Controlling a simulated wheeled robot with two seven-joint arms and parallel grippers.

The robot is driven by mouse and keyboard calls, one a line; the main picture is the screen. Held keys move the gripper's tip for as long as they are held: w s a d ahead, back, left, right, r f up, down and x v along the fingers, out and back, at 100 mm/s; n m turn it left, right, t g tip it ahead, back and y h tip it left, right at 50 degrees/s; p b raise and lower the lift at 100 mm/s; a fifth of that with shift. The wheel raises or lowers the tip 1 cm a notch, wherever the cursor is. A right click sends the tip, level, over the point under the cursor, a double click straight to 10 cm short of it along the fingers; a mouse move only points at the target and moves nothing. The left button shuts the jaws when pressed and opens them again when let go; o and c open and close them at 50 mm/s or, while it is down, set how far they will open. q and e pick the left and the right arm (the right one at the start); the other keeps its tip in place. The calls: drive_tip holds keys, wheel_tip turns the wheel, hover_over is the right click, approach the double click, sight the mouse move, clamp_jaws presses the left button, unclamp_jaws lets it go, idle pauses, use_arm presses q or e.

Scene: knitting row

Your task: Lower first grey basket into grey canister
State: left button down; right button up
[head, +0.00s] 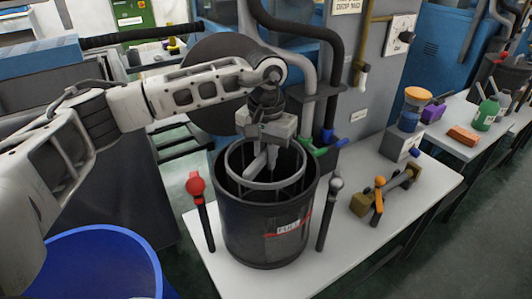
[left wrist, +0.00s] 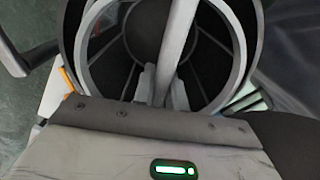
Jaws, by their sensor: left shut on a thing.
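The grey canister (head: 262,232) stands upright on the white table, a label on its front. The grey basket (head: 262,186) shows as a ring in the canister's mouth, its upper rim around the canister's rim height; its lower part is hidden inside. In the left wrist view a straight bar (left wrist: 175,45) of the basket crosses its ring. My left gripper (head: 266,164) points down into the canister's mouth and is shut on this bar; the fingers (left wrist: 162,85) show on both sides of it in the wrist view. My right gripper is not in view.
A red-knobbed lever (head: 196,186) and a grey-knobbed lever (head: 335,184) stand close on either side of the canister. Pipes and hoses (head: 330,60) rise behind it. A brass-coloured fitting (head: 361,204) lies to the right. A blue tub (head: 95,240) stands at the lower left.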

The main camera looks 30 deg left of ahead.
use_arm(q)
drive_tip(key=shift+f+b, duration=1.6)
drive_tip(key=shift+f, duration=0.85)
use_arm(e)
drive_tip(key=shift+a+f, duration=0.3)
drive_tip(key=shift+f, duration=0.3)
use_arm(q)
drive_tip(key=c, duration=0.7)
unclamp_jaws()
drive_tip(key=shift+c, duration=0.2)
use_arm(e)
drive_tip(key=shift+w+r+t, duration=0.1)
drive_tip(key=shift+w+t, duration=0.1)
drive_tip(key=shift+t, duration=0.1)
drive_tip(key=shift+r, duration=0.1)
use_arm(q)
drive_tip(key=shift+r+p, duration=2.8)
drive_tip(key=shift+r, duration=1.7)
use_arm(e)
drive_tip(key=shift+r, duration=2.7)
